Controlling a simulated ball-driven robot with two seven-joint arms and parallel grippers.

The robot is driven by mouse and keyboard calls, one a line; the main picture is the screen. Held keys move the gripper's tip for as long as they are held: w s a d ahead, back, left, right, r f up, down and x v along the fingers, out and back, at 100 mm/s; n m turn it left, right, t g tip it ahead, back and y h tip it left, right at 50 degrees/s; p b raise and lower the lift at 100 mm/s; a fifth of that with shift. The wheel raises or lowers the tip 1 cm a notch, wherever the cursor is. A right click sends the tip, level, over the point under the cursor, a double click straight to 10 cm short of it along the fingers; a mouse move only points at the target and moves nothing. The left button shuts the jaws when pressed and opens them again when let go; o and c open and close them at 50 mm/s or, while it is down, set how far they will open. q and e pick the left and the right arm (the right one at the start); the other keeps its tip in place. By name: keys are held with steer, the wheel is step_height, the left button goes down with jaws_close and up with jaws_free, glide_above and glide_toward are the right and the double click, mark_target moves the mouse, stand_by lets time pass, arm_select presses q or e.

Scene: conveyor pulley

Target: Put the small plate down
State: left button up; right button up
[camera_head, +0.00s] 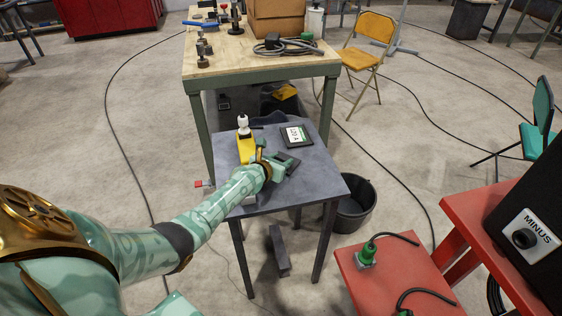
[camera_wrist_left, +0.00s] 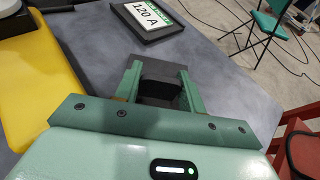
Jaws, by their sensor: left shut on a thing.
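My left gripper (camera_head: 275,163) reaches over the small grey table (camera_head: 310,185). It is shut on a small dark plate (camera_head: 288,161), which shows between and beyond its green fingers in the left wrist view (camera_wrist_left: 150,65). The plate is held low over the tabletop; I cannot tell whether it touches it. The fingers partly hide the plate. My right gripper is not in view.
A black-framed sign reading 120 A (camera_head: 296,137) lies just beyond the plate. A yellow object (camera_head: 246,148) with a white knob stands to the left. The tabletop's right and front parts are clear. A black bucket (camera_head: 356,206) stands beside the table.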

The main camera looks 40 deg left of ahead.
arm_select(q)
steer(key=shift+f, duration=0.2)
steer(key=o, duration=1.3)
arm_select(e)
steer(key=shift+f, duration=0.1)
arm_select(q)
steer(key=shift+r, duration=0.3)
steer(key=p+v, duration=0.8)
steer(key=v, duration=0.3)
steer(key=shift+r, duration=0.1)
steer(key=shift+s, duration=0.5)
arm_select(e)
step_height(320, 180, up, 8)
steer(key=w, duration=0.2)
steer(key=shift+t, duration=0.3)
